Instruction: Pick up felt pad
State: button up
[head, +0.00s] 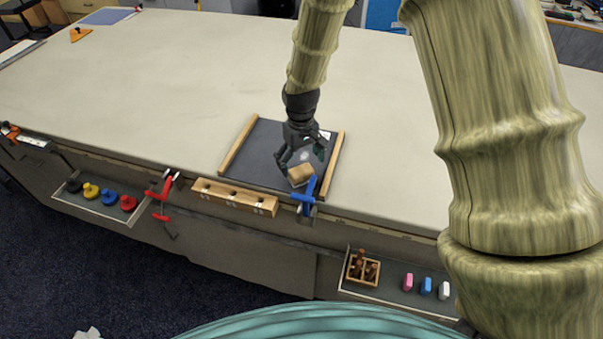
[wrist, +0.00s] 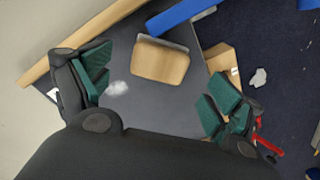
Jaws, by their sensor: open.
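The felt pad (head: 301,175) appears as a small block with a tan wooden top and a grey felt layer at its edge. It lies near the front edge of a dark slate board (head: 262,150) with wooden side rails. In the wrist view the pad (wrist: 161,62) sits ahead of my fingers, slightly tilted in the picture. My gripper (head: 301,160) is open and empty just above and behind the pad. In the wrist view its green-padded fingers (wrist: 158,88) are spread wide, with a white chalk smudge (wrist: 118,88) on the board between them.
A blue clamp (head: 305,196) stands at the table edge right beside the pad. A wooden block with holes (head: 235,197) is at the front edge, left of it. A red clamp (head: 162,193) is further left. Trays with small items hang at the front.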

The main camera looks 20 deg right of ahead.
aim_at(301, 169)
jog(key=shift+s+f, duration=0.1)
jog(key=shift+f, duration=0.15)
notch_tip(301, 169, down, 3)
jog(key=shift+r+p, duration=0.15)
jog(key=shift+p, duration=0.8)
jog(key=shift+f+p, duration=0.3)
jog(key=shift+f, duration=0.65)
jog(key=c, duration=1.3)
